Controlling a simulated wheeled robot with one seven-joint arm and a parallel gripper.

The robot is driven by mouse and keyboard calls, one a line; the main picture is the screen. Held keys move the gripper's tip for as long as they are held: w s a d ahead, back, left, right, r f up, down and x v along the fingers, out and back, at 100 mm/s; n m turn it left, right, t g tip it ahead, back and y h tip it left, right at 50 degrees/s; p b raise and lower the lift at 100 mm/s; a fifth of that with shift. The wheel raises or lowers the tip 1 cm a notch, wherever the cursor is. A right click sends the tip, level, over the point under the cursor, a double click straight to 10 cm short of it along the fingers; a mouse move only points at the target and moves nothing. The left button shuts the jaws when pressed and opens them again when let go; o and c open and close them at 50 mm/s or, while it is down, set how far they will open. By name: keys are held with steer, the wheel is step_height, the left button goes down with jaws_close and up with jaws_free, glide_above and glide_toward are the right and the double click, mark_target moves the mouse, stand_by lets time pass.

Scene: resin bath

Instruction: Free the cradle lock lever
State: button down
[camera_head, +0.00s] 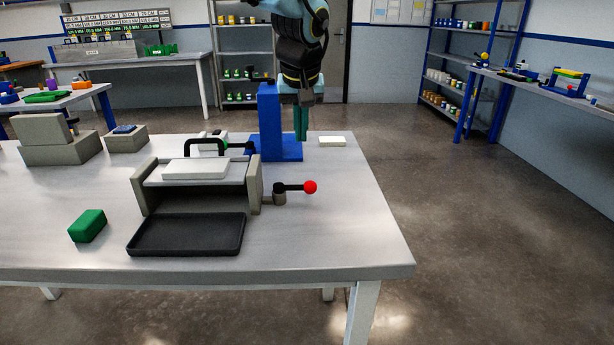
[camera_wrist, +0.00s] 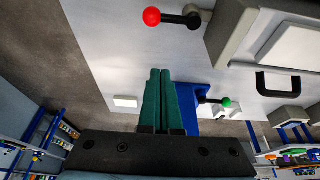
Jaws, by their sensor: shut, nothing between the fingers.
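A black lever with a red ball (camera_head: 310,187) sticks out from the right side of a grey box-like cradle (camera_head: 254,184), nearly level. The lever also shows in the wrist view (camera_wrist: 180,19), beside the cradle's grey wall (camera_wrist: 225,28). A white block (camera_head: 196,168) with a black handle (camera_head: 206,143) behind it is on top of the cradle. My gripper (camera_head: 301,138) points down behind and to the right of the cradle, beside a blue stand (camera_head: 269,120). Its teal fingers (camera_wrist: 160,72) are together and empty, apart from the red-ball lever.
A small lever with a green knob (camera_wrist: 227,103) is at the blue stand. A black tray (camera_head: 187,235) and a green block (camera_head: 88,225) are at the table front. A pale flat block (camera_head: 332,141) lies right of the stand. The table's right side (camera_head: 355,220) is clear.

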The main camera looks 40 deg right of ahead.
mark_target(296, 188)
steer(key=p+x, duration=0.2)
steer(key=x, duration=0.7)
steer(key=shift+w+f, duration=0.1)
steer(key=shift+f, duration=0.3)
steer(key=shift+s+a+f+p, duration=0.15)
steer(key=shift+s+a+p, duration=0.3)
steer(key=shift+s, duration=0.15)
steer(key=shift+s+a+f+p, duration=0.15)
steer(key=shift+s+a+p, duration=0.15)
steer(key=shift+s+a, duration=0.25)
steer(key=shift+s+a+f, duration=0.2)
steer(key=shift+s+a, duration=0.05)
steer(key=shift+s, duration=0.05)
